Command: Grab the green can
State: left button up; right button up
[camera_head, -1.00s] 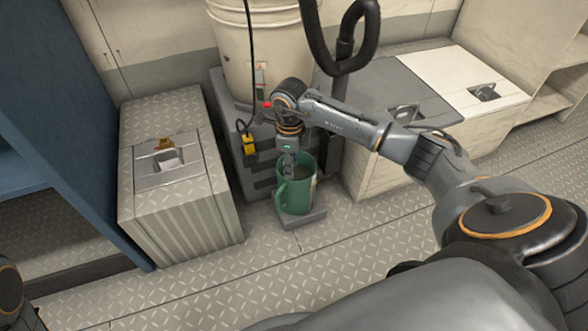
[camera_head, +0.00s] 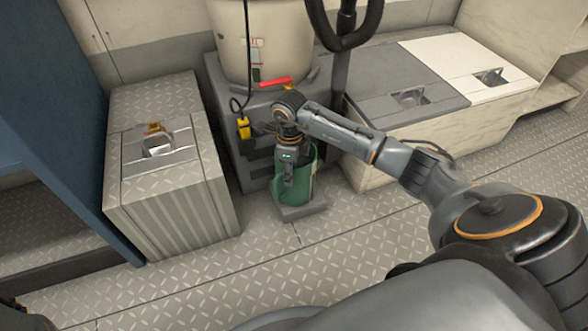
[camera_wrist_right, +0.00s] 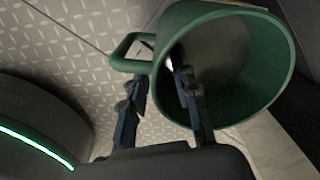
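The green can (camera_head: 301,188), an open-topped mug shape with a side handle, stands upright on a small grey ledge (camera_head: 304,212) at the foot of the grey base. My right gripper (camera_head: 288,180) reaches down at its near left rim. In the right wrist view, the can (camera_wrist_right: 268,60) fills the upper right, its handle (camera_wrist_right: 122,52) pointing left. The right gripper (camera_wrist_right: 162,82) is open there, one finger inside the can and one outside near the handle. A gap shows between the fingers, with the can's wall between them.
A cream bucket (camera_head: 262,45) stands on the grey base (camera_head: 226,100) behind the can. A ribbed metal box (camera_head: 180,205) is on the left, and grey and white lockers (camera_head: 400,90) are on the right. The patterned floor (camera_head: 240,275) in front is clear.

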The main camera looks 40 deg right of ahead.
grip_shut()
jog(key=shift+w+r, duration=0.1)
jog(key=shift+r, duration=0.1)
